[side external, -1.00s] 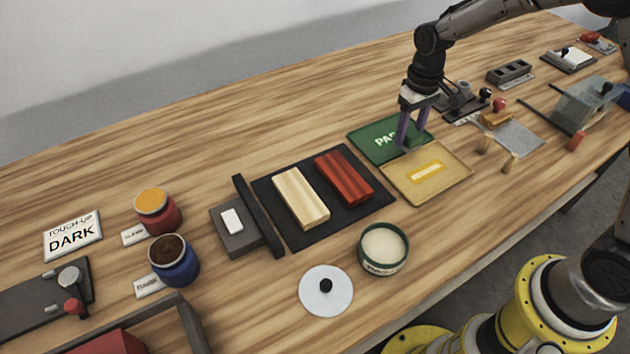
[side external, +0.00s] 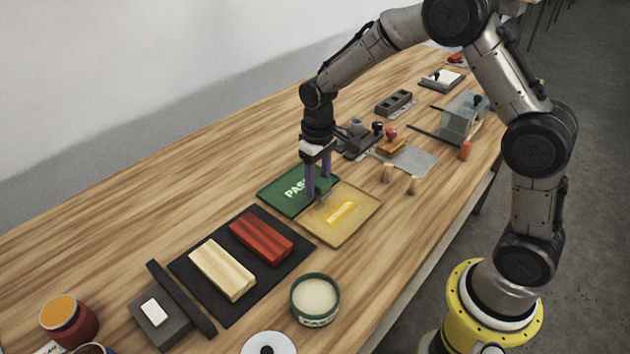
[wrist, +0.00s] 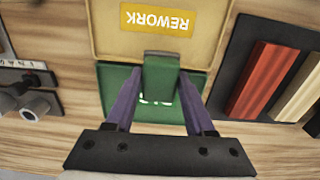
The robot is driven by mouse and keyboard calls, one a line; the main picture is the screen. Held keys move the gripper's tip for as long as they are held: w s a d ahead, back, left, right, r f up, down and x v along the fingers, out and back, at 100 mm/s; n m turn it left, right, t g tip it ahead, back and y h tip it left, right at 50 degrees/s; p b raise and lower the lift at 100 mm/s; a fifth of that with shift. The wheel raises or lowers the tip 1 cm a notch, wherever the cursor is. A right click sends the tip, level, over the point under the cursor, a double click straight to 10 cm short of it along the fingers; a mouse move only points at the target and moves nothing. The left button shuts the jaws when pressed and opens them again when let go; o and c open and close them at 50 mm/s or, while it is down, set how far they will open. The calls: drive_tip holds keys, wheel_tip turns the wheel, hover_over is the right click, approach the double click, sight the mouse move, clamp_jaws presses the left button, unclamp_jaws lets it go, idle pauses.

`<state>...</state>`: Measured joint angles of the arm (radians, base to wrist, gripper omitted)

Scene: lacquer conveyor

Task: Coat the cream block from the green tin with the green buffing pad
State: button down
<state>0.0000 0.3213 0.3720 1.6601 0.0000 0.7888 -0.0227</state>
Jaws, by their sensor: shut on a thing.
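My gripper (side external: 317,193) is shut on the green buffing pad, its purple fingers over the green PASS mat (side external: 268,197) near the yellow mat. In the wrist view the green pad (wrist: 160,76) sits between the fingertips; in the side view it is mostly hidden. The cream block (side external: 222,268) lies on the black mat (side external: 205,298), left of the red block (side external: 261,237). The cream block also shows at the right edge of the wrist view (wrist: 300,92). The green tin (side external: 315,299) stands open in front of the mat, with pale contents.
The yellow REWORK mat (side external: 355,226) lies beside the green one. A white lid (side external: 268,344) with a black knob lies near the tin. A grey pad holder with a dark bar (side external: 180,298) borders the black mat. Stamps (side external: 390,140) and wooden pegs stand behind.

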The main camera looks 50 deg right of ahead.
sight(315, 298)
drive_tip(key=s+a+r+n, duration=0.3)
drive_tip(key=s+a+n, duration=0.1)
drive_tip(key=s+a, duration=0.5)
drive_tip(key=s+a+r+n, duration=0.3)
drive_tip(key=s+a+n, duration=0.2)
drive_tip(key=s+a, duration=0.45)
drive_tip(key=shift+w+a+f, duration=0.25)
drive_tip(key=shift+a+f, duration=0.1)
drive_tip(key=shift+f, duration=0.6)
drive_tip(key=shift+w+a+f, duration=0.25)
drive_tip(key=shift+a+f, duration=0.1)
drive_tip(key=shift+f, duration=0.55)
drive_tip(key=shift+w+a+f, duration=0.25)
drive_tip(key=shift+a+f, duration=0.1)
drive_tip(key=shift+f, duration=0.6)
drive_tip(key=shift+f, duration=0.6)
drive_tip(key=shift+r, duration=0.1)
wheel_tip(315, 298, up, 7)
drive_tip(key=shift+w, duration=0.1)
idle(0.4)
